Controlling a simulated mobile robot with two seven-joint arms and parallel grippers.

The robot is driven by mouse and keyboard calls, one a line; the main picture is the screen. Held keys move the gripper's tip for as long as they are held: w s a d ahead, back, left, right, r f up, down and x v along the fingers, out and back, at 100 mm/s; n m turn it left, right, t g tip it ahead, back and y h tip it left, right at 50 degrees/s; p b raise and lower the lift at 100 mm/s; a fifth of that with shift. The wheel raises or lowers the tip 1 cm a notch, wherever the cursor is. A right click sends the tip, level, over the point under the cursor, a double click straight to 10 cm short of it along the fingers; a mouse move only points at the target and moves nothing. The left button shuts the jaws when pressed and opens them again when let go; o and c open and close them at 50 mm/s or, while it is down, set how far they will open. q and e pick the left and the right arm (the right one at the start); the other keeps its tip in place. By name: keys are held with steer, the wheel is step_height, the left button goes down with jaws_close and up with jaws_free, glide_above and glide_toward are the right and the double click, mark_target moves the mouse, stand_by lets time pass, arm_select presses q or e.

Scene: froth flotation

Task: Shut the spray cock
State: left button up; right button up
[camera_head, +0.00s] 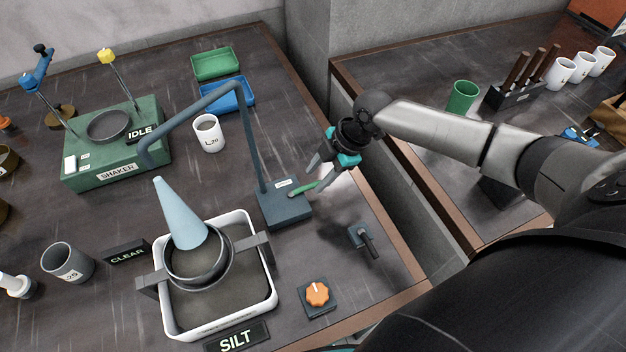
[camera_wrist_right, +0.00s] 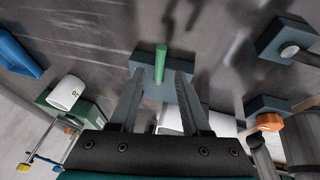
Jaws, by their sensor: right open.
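The spray cock is a green lever (camera_head: 304,187) on a blue-grey base block (camera_head: 285,208), right of the white tray; the lever points up and right towards my gripper. A grey pipe (camera_head: 249,142) rises from the block and bends over the sieve (camera_head: 196,268), where a pale blue spray cone (camera_head: 178,215) comes down. My right gripper (camera_head: 314,180) is open at the lever's free end. In the right wrist view the green lever (camera_wrist_right: 161,62) shows between and just beyond the open fingers (camera_wrist_right: 160,80); I cannot tell whether they touch it. My left gripper is out of view.
An orange knob (camera_head: 317,293) and a grey lever valve (camera_head: 363,240) sit near the front right. The white tray (camera_head: 270,292) holds the sieve. A gap separates the two tables.

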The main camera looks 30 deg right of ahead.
mark_target(306, 188)
steer(key=shift+x, duration=1.35)
steer(key=shift+c, duration=0.2)
jaws_close()
